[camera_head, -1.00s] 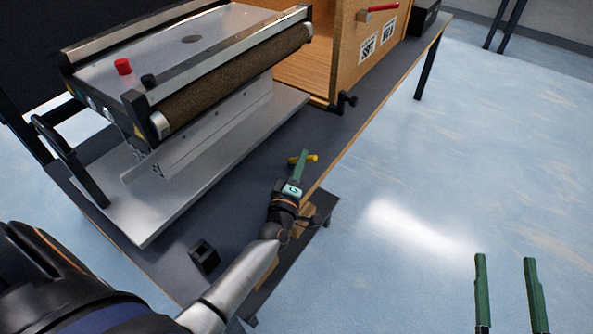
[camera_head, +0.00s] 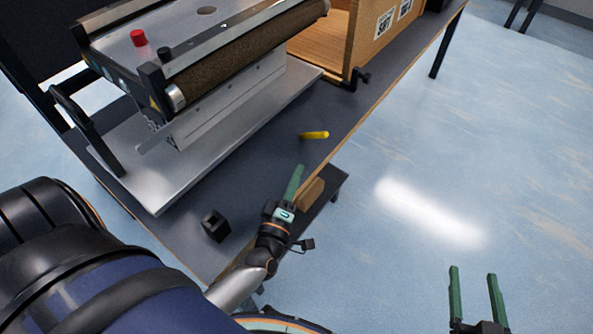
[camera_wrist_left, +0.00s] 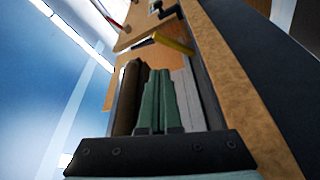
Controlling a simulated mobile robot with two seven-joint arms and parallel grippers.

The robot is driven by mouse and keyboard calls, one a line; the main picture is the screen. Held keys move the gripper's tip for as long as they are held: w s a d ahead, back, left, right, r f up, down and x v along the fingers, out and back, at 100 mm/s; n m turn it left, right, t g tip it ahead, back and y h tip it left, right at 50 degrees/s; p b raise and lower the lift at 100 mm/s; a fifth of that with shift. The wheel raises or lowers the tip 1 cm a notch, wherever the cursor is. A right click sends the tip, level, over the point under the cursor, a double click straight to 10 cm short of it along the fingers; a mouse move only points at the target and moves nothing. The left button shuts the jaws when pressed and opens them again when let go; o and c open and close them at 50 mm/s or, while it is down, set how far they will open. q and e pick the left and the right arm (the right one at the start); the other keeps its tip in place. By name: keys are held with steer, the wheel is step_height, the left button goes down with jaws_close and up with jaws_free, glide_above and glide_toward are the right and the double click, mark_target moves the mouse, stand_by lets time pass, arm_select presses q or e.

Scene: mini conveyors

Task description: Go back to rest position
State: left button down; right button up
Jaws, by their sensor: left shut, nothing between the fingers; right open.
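My left gripper (camera_head: 297,182) is shut and empty near the front edge of the dark table (camera_head: 262,150) in the head view. Its green fingers are pressed together in the left wrist view (camera_wrist_left: 158,100). My right gripper (camera_head: 474,292) is open and empty over the floor at the lower right of the head view. A yellow piece (camera_head: 314,135) lies on the table beyond the left fingertips, apart from them. It also shows in the left wrist view (camera_wrist_left: 174,44), past the fingers.
A mini conveyor (camera_head: 245,58) with a brown roller stands on a metal plate at the left. A wooden box (camera_head: 372,40) stands behind it. A small black block (camera_head: 215,225) sits near the table's front. A wooden piece (camera_head: 312,193) is beside the left gripper. Floor at the right is clear.

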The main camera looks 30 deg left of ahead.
stand_by(0.3)
arm_select(q)
steer(key=shift+d+r+m, duration=0.2)
steer(key=shift+d+m, duration=0.05)
steer(key=shift+m, duration=0.15)
steer(key=s+d+r+m+g+h, duration=0.25)
steer(key=d+m+h, duration=0.2)
steer(key=m, duration=0.55)
steer(key=s+d+r+m+g+h, duration=0.1)
steer(key=s+d+r+m+h, duration=0.25)
steer(key=d+m, duration=0.4)
steer(key=s+a+r+g+p, duration=0.1)
steer(key=s+a+g+p, duration=0.1)
steer(key=p, duration=0.8)
steer(key=s+a+r+g+y+p, duration=0.1)
steer(key=s+g+p, duration=0.3)
steer(key=p, duration=0.7)
steer(key=s+a, duration=0.1)
steer(key=s, duration=0.1)
steer(key=shift+s+p, duration=0.3)
steer(key=shift+s, duration=0.1)
arm_select(e)
steer(key=s+d+r+m+g+h, duration=0.2)
steer(key=s+g, duration=0.3)
steer(key=s, duration=0.3)
steer(key=shift+s+r+g, duration=0.2)
steer(key=shift+g, duration=0.2)
